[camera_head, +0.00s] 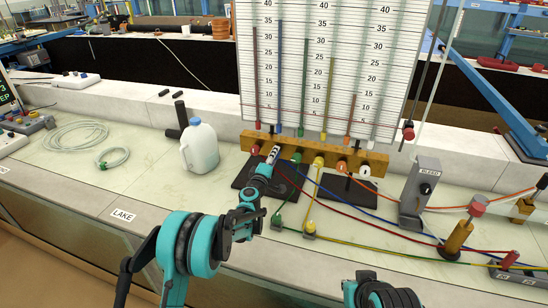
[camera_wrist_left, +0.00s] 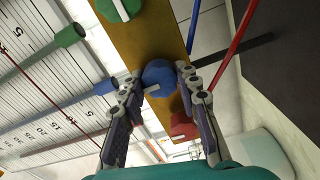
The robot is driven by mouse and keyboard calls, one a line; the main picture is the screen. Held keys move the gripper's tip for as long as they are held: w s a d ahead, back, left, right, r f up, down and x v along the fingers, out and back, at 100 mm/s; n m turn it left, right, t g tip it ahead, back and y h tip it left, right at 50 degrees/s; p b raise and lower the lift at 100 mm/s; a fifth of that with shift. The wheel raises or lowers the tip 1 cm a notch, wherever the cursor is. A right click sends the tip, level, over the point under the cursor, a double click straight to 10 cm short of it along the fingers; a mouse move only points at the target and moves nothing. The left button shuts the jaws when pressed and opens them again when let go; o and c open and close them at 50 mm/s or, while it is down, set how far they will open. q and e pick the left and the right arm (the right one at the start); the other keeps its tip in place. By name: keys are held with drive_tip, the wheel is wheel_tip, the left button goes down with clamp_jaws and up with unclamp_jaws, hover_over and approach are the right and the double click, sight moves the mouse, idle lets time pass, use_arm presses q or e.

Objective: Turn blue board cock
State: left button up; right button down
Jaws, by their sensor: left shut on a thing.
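The blue board cock (camera_wrist_left: 158,77) is a round blue knob with a pale lever on the wooden rail. In the left wrist view it sits between the two fingers of my left gripper (camera_wrist_left: 157,82), which is shut on it. In the head view my left gripper (camera_head: 273,154) reaches the wooden rail (camera_head: 390,160) below the scale board and covers the blue cock. A red cock (camera_wrist_left: 183,127) and a green cock (camera_wrist_left: 118,8) flank it. Part of my right arm shows at the bottom edge; its gripper is out of view.
The scale board (camera_head: 330,60) with coloured tubes stands behind the rail. A white jug (camera_head: 199,146) stands to the left. Coloured hoses and a grey BLEED block (camera_head: 420,190) lie to the right. A coiled clear hose (camera_head: 75,136) lies on the left bench.

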idle(0.5)
use_arm(q)
drive_tip(key=o, duration=1.2)
drive_tip(key=shift+c, duration=0.2)
drive_tip(key=v, duration=1.2)
